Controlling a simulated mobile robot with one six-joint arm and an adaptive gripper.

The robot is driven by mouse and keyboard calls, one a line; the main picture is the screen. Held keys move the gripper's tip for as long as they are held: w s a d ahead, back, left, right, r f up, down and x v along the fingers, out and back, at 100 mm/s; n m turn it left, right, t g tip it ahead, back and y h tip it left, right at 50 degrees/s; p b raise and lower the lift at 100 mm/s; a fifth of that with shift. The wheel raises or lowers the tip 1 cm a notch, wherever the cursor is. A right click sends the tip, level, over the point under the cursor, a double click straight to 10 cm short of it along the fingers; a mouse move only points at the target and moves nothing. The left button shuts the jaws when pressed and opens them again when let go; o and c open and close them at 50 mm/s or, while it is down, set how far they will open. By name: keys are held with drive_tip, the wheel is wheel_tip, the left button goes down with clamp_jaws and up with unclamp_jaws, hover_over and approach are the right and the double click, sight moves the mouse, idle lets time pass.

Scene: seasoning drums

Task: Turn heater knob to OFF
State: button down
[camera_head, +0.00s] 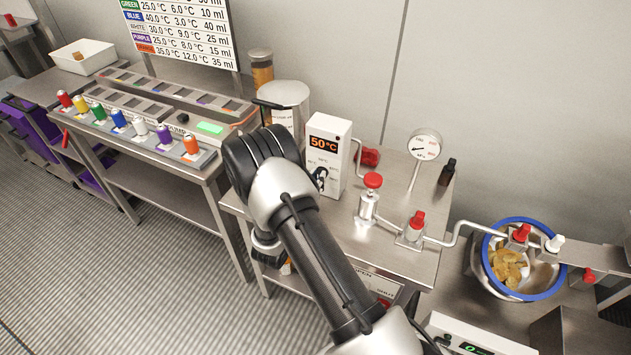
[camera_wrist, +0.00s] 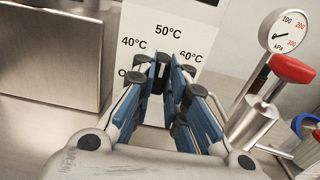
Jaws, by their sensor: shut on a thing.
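The white heater box (camera_head: 327,145) stands on the steel table in the head view, with an orange display reading 50°C. Its front panel (camera_wrist: 165,30) fills the middle of the wrist view, with 40°C, 50°C and 60°C printed around the knob and a part-hidden label starting with "O" at lower left. My gripper (camera_wrist: 172,80) reaches the panel just below the 50°C mark, its blue-sided fingers shut on the dark heater knob (camera_wrist: 158,82). The fingers hide most of the knob, so I cannot tell its pointer direction. In the head view my gripper (camera_head: 319,180) is at the box's lower front.
A red-topped valve (camera_head: 372,182) and pipe stand close right of the heater. A pressure gauge (camera_head: 424,146) is behind them. A steel pot (camera_head: 286,97) stands left of the heater. A blue-rimmed bowl (camera_head: 524,291) with food sits further right.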

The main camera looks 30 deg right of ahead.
drive_tip(key=n+p, duration=0.1)
drive_tip(key=n, duration=0.7)
drive_tip(key=n+p, duration=0.1)
drive_tip(key=n, duration=0.6)
drive_tip(key=n+p, duration=0.2)
drive_tip(key=n, duration=0.6)
drive_tip(key=shift+w+a+f+n, duration=0.1)
drive_tip(key=shift+f+n, duration=0.2)
drive_tip(key=shift+f, duration=0.05)
idle(0.4)
drive_tip(key=c, duration=1.6)
unclamp_jaws()
